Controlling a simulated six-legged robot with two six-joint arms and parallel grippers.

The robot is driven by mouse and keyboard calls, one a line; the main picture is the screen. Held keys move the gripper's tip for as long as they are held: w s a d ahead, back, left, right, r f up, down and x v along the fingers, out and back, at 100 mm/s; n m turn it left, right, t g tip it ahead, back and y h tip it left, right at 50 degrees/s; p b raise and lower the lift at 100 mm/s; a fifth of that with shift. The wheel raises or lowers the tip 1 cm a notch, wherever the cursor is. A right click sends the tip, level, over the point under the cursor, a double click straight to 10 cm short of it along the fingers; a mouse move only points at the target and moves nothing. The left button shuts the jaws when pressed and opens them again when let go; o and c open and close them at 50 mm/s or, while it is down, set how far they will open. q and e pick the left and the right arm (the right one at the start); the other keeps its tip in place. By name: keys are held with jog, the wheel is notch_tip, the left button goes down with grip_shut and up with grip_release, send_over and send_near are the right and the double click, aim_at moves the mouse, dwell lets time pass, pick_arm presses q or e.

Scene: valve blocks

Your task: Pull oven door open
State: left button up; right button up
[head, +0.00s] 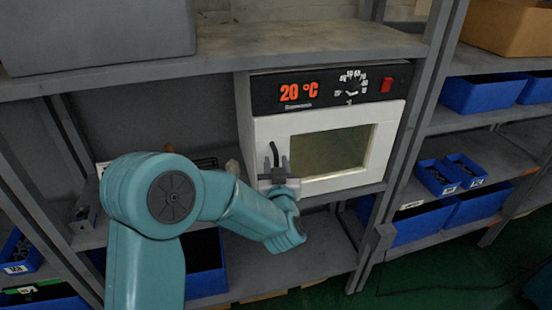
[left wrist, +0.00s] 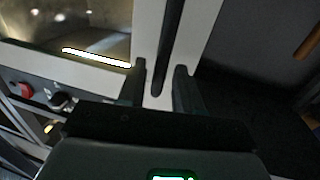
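The oven (head: 330,88) sits on a grey shelf, its black panel reading 20 °C. Its white door (head: 330,119) with a window looks shut. The dark vertical handle (head: 274,153) is at the door's left side. My left gripper (head: 271,172) is at the handle's lower part. In the left wrist view, the dark handle (left wrist: 170,45) reaches down between the fingers of the left gripper (left wrist: 160,80). The fingers are apart, with white door surface visible on both sides of the handle. Whether a finger touches the handle is unclear. My right gripper is not in view.
The shelf board (head: 220,55) runs above the oven, with a grey box (head: 95,35) on it. A grey upright (head: 425,100) stands close to the oven's right side. Blue bins (head: 430,222) fill the shelves at right. Green floor is clear at lower right.

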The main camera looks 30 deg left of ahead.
pick_arm(q)
jog(key=shift+w+a, duration=0.45)
jog(key=shift+w, duration=0.1)
grip_shut()
jog(key=shift+d, duration=0.15)
